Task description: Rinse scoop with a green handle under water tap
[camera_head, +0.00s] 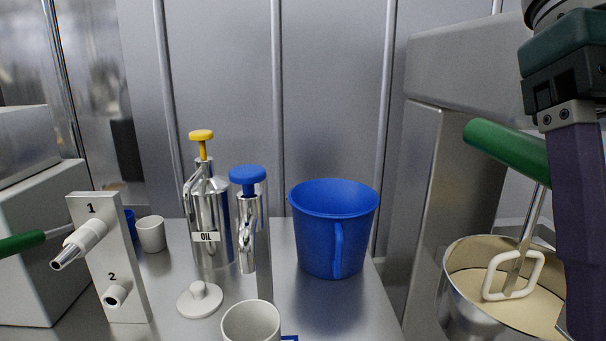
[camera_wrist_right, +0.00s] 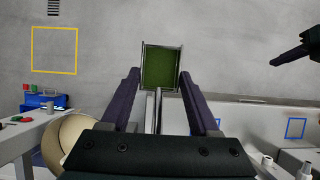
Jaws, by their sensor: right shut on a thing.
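My right gripper (camera_head: 575,180) is raised at the right of the head view, beside the mixing bowl. It is shut on a green handle (camera_head: 505,148), whose free end points left. In the right wrist view, a square green surface with metal sides (camera_wrist_right: 161,68) shows just beyond the fingertips (camera_wrist_right: 160,105); I take it for the scoop's pan. No water stream shows. My left gripper (camera_wrist_right: 288,75) appears only in the wrist view, its jaws unclear.
A blue jug (camera_head: 328,235), an oil dispenser (camera_head: 212,215) and a blue-topped dispenser (camera_head: 248,215) stand on the metal counter. A white cup (camera_head: 250,322) is in front. A mixer bowl (camera_head: 465,295) holds a white paddle (camera_head: 513,278). Another green handle (camera_head: 20,243) shows far left.

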